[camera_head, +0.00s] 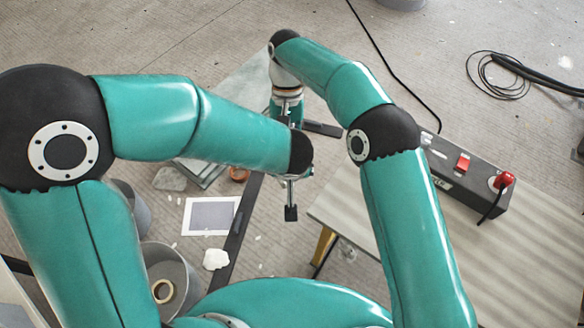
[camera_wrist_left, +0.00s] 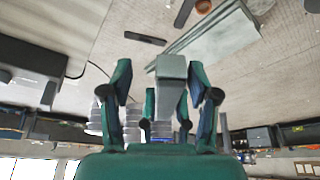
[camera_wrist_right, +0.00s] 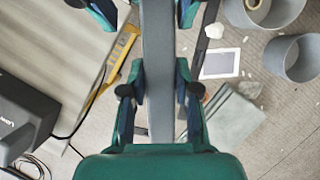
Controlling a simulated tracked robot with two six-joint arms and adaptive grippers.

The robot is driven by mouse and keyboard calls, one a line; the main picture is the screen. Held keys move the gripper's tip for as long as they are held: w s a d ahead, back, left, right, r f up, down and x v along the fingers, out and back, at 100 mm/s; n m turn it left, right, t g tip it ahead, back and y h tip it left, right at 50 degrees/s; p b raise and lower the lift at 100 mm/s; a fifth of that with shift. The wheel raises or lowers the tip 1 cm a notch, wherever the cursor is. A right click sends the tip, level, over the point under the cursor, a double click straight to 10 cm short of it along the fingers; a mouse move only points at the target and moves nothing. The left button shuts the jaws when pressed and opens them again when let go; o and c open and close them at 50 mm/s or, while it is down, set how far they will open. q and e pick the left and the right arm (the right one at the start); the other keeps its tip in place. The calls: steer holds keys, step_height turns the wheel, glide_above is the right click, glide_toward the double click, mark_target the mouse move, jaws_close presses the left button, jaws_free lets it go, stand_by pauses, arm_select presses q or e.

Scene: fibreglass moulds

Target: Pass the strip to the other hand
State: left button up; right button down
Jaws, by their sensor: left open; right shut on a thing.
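The strip is a long, flat grey bar. In the right wrist view the strip (camera_wrist_right: 158,45) runs lengthwise between the fingers of my right gripper (camera_wrist_right: 160,85), which is shut on it. The left gripper's fingertips show at the top of that view, one on each side of the strip. In the left wrist view the strip (camera_wrist_left: 172,70) shows nearly end-on between the spread fingers of my open left gripper (camera_wrist_left: 160,78). The right gripper's fingers lie farther along it. In the head view my left forearm covers most of the strip and the left gripper.
A striped grey table (camera_head: 480,245) stands at the lower right, with a dark control box (camera_head: 465,175) with red switches at its far edge. Grey buckets (camera_head: 180,280) and a white-bordered sheet (camera_head: 209,216) are on the floor at left. Cables (camera_head: 495,80) lie at upper right.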

arm_select(q)
steer(key=shift+c, duration=0.3)
steer(key=shift+d, duration=0.1)
jaws_close()
arm_select(e)
steer(key=shift+a, duration=0.15)
steer(key=c, duration=0.8)
jaws_free()
steer(key=shift+o, duration=0.2)
steer(key=shift+r, duration=0.15)
